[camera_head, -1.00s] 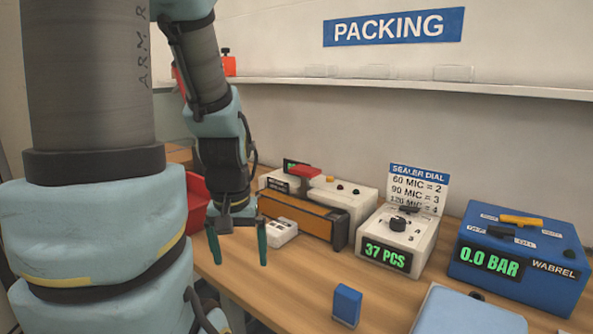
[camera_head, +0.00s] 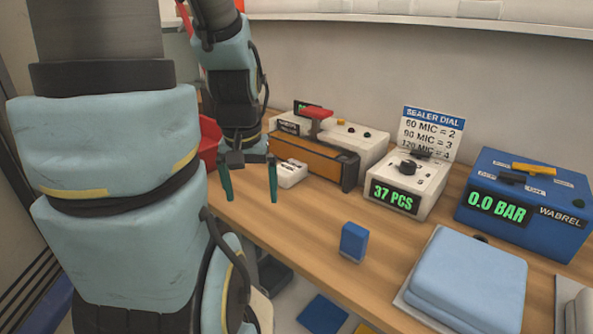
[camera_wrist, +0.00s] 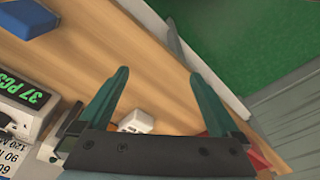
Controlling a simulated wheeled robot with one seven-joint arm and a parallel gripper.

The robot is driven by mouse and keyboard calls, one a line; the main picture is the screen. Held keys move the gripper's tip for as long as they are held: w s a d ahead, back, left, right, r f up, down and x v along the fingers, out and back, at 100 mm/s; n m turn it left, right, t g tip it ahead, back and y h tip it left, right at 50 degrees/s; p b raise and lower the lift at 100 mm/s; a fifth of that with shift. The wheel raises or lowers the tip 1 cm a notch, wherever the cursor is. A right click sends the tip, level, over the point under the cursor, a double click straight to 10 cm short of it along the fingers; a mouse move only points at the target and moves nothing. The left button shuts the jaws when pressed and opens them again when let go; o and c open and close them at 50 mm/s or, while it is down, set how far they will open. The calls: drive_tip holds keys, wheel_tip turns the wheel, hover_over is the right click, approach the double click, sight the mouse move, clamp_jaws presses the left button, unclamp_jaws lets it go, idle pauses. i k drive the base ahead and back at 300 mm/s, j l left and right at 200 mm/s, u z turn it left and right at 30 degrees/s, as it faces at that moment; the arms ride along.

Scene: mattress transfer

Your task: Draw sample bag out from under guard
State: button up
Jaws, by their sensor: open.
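The sealer (camera_head: 350,137) stands at the back of the bench, with a red handle (camera_head: 316,116) on top. An orange-amber panel in a dark frame (camera_head: 312,162), which looks like the guard, runs along its front. I cannot make out a sample bag for certain. A small white piece with dark marks (camera_head: 290,174) lies in front of the panel's left end; it also shows in the wrist view (camera_wrist: 136,121). My gripper (camera_head: 250,191) is open and empty, left of this white piece and in front of it. Its two green fingers point downward, and they frame bare wood in the wrist view (camera_wrist: 160,78).
A blue block (camera_head: 354,242) stands near the bench's front edge. Right of the sealer are the white counter box (camera_head: 418,180), the blue pressure box (camera_head: 525,200) and a pale blue pad stack (camera_head: 468,270). A red bin (camera_head: 208,140) is at left. Bare wood lies between.

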sight(290, 172)
drive_tip(key=u, duration=1.35)
drive_tip(key=k+l+u, duration=0.35)
drive_tip(key=k, duration=0.15)
drive_tip(key=j, duration=0.1)
